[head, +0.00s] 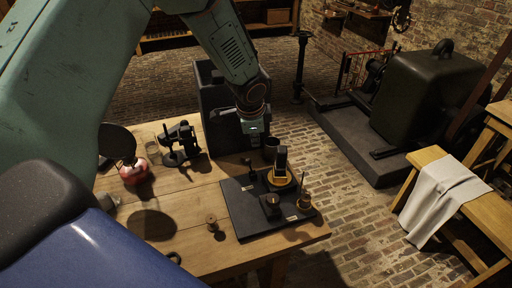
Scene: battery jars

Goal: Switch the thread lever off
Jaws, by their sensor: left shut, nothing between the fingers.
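A black board (238,218) lies on the wooden table near its right front corner. It carries several small devices: a dark upright block (281,158) on a round brass-coloured base, a low dark block with a round top (271,204), a brass-coloured post with a thin rod (304,199), and a small dark knobbed piece (248,164) near the back left. I cannot tell which one is the thread lever, or how it is set. My left gripper (256,136) is shut and empty, above the back of the board, seemingly apart from the devices. My right gripper is not in view.
A dark open box (217,105) stands at the table's back. A black stand (179,143), a red-based flask-like object (134,172), a glass jar (153,148) and a small brass piece (211,223) are on the left. A dark cup-like object (271,148) is close to my gripper.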

